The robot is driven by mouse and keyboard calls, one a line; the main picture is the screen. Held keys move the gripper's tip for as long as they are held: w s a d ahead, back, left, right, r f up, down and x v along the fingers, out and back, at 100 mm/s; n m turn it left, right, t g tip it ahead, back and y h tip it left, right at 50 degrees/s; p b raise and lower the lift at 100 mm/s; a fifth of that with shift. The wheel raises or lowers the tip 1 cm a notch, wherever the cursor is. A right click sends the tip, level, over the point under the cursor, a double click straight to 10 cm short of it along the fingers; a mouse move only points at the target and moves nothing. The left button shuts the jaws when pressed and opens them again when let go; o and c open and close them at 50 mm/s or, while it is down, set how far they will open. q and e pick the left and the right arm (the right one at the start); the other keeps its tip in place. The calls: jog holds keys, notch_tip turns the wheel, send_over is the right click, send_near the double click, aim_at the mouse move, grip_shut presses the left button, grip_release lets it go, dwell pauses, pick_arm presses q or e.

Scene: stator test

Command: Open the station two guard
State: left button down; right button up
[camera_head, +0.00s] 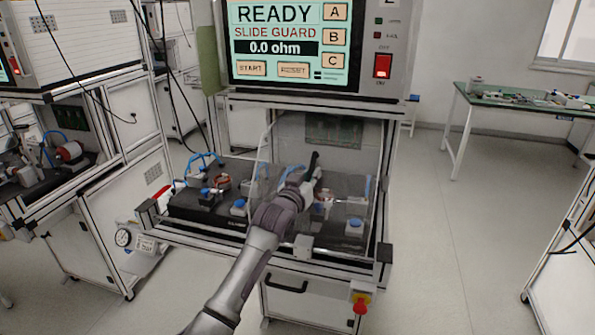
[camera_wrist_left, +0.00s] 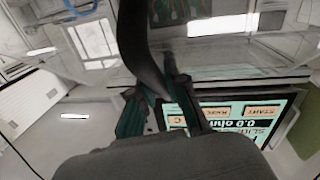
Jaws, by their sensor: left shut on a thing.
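The station guard (camera_head: 357,185) is a clear panel across the right part of the test bay, with its left edge near the middle of the bay. The left part of the bay shows no panel in front of it. My left gripper (camera_head: 309,180) is at the panel's front, shut on the dark upright guard handle (camera_head: 314,161). In the left wrist view the curved black handle (camera_wrist_left: 142,45) runs down between my left gripper's fingers (camera_wrist_left: 160,100). The fingers partly hide the handle. My right gripper is not in view.
The tester screen (camera_head: 285,35) above the bay reads READY, SLIDE GUARD, 0.0 ohm. A black fixture bed (camera_head: 195,207) carries blue-topped parts and wired pieces. A red knob (camera_head: 361,303) sits low at the front. Another station (camera_head: 65,160) stands left; floor is clear right.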

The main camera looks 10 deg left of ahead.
pick_arm(q)
jog(key=shift+d, duration=1.2)
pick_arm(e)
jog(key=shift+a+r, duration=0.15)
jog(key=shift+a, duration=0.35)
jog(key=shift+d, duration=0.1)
pick_arm(q)
jog(key=c, duration=1.4)
grip_release()
jog(key=shift+d, duration=0.15)
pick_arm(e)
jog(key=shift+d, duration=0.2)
pick_arm(q)
jog(key=shift+s, duration=0.15)
jog(key=shift+s, duration=0.25)
jog(key=s, duration=0.3)
jog(key=s+a, duration=0.1)
jog(key=s, duration=0.3)
jog(key=s+a, duration=0.1)
jog(key=s, duration=0.3)
jog(key=shift+a, duration=0.15)
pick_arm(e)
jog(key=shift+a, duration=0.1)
